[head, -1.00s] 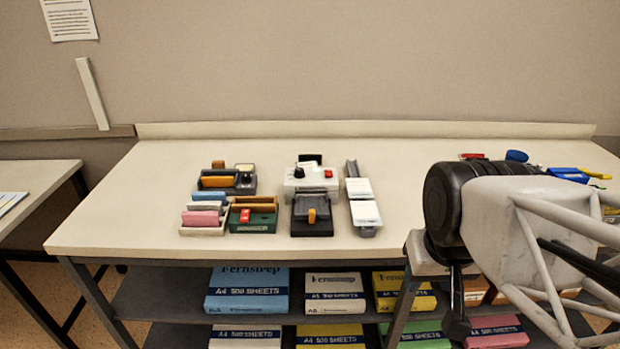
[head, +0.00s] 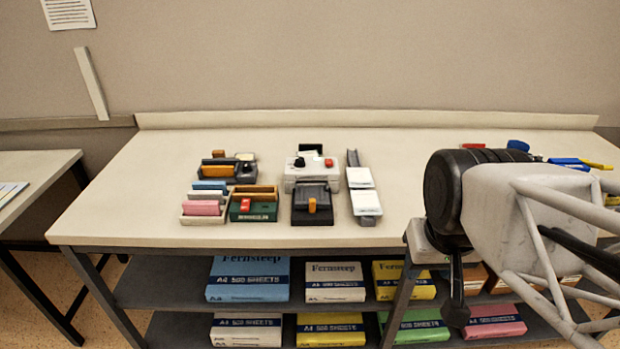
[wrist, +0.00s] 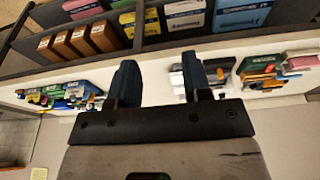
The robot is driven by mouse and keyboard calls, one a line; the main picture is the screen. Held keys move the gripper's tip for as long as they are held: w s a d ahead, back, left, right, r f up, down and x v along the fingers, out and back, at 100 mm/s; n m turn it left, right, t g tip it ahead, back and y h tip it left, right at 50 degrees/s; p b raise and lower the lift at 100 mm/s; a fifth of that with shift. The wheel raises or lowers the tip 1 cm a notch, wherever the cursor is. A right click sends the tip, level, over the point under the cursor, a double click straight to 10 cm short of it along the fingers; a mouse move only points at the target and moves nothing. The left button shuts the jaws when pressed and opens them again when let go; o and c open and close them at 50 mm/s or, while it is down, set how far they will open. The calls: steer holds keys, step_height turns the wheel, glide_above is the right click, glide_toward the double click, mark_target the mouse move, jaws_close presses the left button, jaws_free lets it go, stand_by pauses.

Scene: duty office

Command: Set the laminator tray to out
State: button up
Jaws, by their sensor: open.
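The likely laminator is a pale grey machine (head: 311,172) with a black knob and a red button, left of the table's middle in the head view. In front of it lies a dark tray-like part (head: 313,188) with an upright orange tab (head: 312,206). I cannot tell from its look which setting the tray is at. My gripper (wrist: 157,75) is open and empty in the wrist view, its two fingers apart over the table's edge side. In that view the right finger covers part of the pale and dark machines. The head view does not clearly show the fingers.
Left of the machine stand coloured holders (head: 204,208) and a green box (head: 253,211). A white two-part device (head: 365,203) stands close on its right. Blue and yellow items (head: 570,163) lie far right, partly behind my arm. Paper packs (head: 248,279) fill the shelves below. The table front is clear.

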steer(key=shift+w, duration=0.1)
stand_by(0.4)
steer(key=g, duration=0.3)
glide_above(312, 200)
steer(key=f, duration=0.8)
steer(key=shift+s+d+f, duration=0.1)
steer(key=shift+s+d, duration=0.15)
steer(key=shift+d, duration=0.05)
steer(key=shift+w+a+f, duration=0.2)
steer(key=shift+w+a, duration=0.05)
steer(key=shift+w, duration=0.05)
steer(key=shift+f, duration=0.1)
steer(key=shift+f, duration=3.8)
